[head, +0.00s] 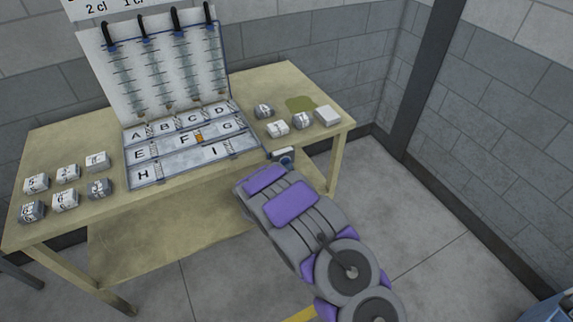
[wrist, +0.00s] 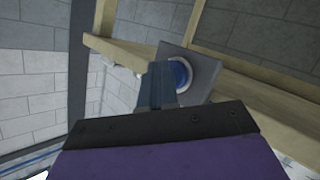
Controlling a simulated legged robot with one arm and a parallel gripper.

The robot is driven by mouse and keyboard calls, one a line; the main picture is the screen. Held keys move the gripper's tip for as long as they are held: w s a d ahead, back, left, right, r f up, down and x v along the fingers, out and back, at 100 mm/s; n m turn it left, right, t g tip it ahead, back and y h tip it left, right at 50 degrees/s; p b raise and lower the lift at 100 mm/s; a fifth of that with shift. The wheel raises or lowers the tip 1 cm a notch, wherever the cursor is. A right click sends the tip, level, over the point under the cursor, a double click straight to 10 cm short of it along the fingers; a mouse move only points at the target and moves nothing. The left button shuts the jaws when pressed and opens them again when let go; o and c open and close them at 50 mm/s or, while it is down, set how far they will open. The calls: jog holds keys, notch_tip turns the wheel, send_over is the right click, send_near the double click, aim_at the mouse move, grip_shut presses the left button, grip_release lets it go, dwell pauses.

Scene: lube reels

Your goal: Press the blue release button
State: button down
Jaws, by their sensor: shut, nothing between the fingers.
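The blue release button (wrist: 181,73) is round, with a pale ring, and sits on a grey square plate (wrist: 204,68) at the table's front edge. In the head view the plate (head: 284,155) shows just beyond the end of my arm, near the right part of the table front. My gripper (wrist: 158,78) is shut and empty. Its fingers point at the plate and cover the left part of the button in the wrist view. I cannot tell whether they touch it. In the head view my arm hides the fingers.
The wooden table (head: 285,82) holds a lettered tray (head: 190,152) with a tilted board (head: 155,65) behind it. Several small labelled blocks lie at left, and more lie at right beside a white block (head: 327,116). A dark post (head: 425,75) stands right of the table.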

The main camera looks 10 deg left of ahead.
jog(key=shift+s+d, duration=0.5)
jog(key=shift+s, duration=0.2)
jog(key=shift+s, duration=0.1)
jog(key=shift+s+d+p, duration=0.25)
jog(key=shift+s+d, duration=0.45)
jog(key=shift+s, duration=0.3)
jog(key=shift+s+d+p, duration=0.25)
jog(key=shift+s+d, duration=0.45)
jog(key=shift+s, duration=0.3)
dwell(0.5)
jog(key=s+d+r+m+g+y, duration=0.1)
jog(key=s+d+r+g, duration=0.35)
jog(key=r, duration=0.25)
jog(key=s+d+r+m+g+y, duration=0.1)
jog(key=s+d+r+m+g, duration=0.1)
jog(key=s+d+r+g, duration=0.55)
jog(key=s+d+r, duration=0.1)
jog(key=s, duration=0.9)
jog(key=s+d+r+g, duration=0.2)
jog(key=s+r, duration=0.4)
jog(key=s, duration=0.7)
jog(key=s+d+r+g, duration=0.2)
jog(key=s+r, duration=0.3)
jog(key=s, duration=0.7)
jog(key=shift+s+d+m, duration=0.3)
jog(key=shift+d, duration=0.6)
